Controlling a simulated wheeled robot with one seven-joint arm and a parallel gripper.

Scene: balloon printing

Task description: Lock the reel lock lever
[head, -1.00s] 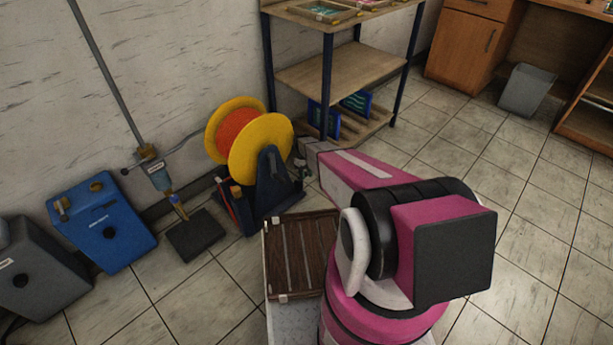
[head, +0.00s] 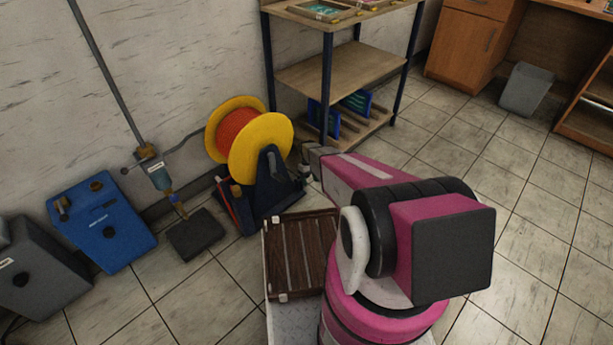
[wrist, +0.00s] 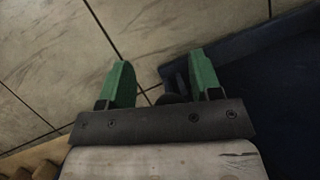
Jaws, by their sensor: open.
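The reel (head: 262,143) has yellow flanges and an orange core, and stands upright in a dark blue stand (head: 268,190). My gripper (head: 303,163) is at the right side of this stand, small and partly hidden by my arm in the head view. In the wrist view its two green fingers (wrist: 158,62) are apart. A small dark part (wrist: 173,97) shows between them, close to the right finger. I cannot tell whether this is the lock lever or whether a finger touches it. The dark blue stand also fills the right of the wrist view (wrist: 260,75).
A shelf rack (head: 340,72) stands behind the reel. A slatted brown-topped box (head: 300,262) is in front. A blue machine (head: 103,225) and a grey one (head: 42,275) are at left. Tiled floor (head: 490,150) is open at right.

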